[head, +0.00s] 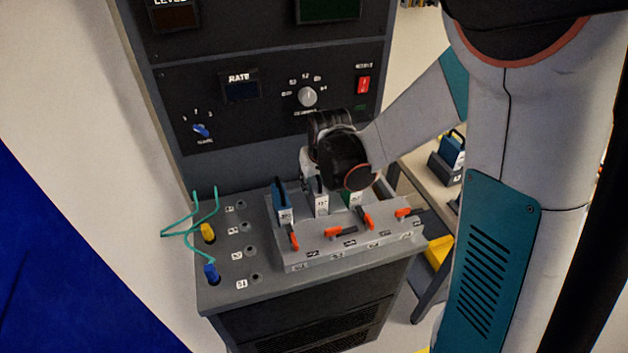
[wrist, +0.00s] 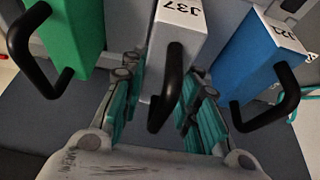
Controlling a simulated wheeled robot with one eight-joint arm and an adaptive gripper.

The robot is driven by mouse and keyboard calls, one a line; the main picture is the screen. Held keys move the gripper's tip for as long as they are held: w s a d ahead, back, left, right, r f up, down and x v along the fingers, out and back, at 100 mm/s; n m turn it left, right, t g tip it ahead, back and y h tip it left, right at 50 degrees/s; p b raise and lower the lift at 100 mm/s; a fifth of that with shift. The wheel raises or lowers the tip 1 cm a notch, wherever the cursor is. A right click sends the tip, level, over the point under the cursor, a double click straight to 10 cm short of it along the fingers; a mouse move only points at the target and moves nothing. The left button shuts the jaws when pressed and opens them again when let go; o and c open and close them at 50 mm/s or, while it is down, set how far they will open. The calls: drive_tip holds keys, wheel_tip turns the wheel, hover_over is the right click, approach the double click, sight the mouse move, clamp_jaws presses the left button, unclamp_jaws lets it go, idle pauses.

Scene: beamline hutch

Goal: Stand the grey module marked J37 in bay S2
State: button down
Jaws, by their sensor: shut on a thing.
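The grey module marked J37 (wrist: 178,28) is upright in the wrist view, with a black loop handle on its near face. My gripper (wrist: 160,100) has teal-padded fingers on both sides of the handle and is shut on it. In the head view the grey module (head: 321,204) stands in the slotted bay block (head: 350,252), between a blue module (head: 282,205) and a green one (head: 355,199). My gripper (head: 316,183) is above it, partly hidden by my wrist. Bay labels are too small to read, and I cannot tell whether the module is fully seated.
The green module (wrist: 75,38) and blue module (wrist: 258,62) flank my fingers closely. Orange levers (head: 340,232) line the block's front. Plugs and teal cables (head: 190,230) are on the left. A control panel (head: 270,95) rises behind. A side table (head: 440,180) at right holds another blue module.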

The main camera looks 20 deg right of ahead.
drive_tip(key=shift+f+b, duration=0.5)
idle(0.7)
drive_tip(key=c, duration=1.2)
unclamp_jaws()
drive_tip(key=shift+o, duration=0.2)
drive_tip(key=v, duration=1.2)
drive_tip(key=shift+s, duration=0.15)
drive_tip(key=shift+s, duration=0.1)
drive_tip(key=shift+s+r, duration=0.25)
drive_tip(key=s+r+t, duration=0.2)
drive_tip(key=s+r, duration=0.1)
drive_tip(key=s, duration=1.4)
drive_tip(key=shift+s+r+t, duration=0.25)
drive_tip(key=shift+s+t, duration=0.05)
drive_tip(key=shift+t, duration=0.1)
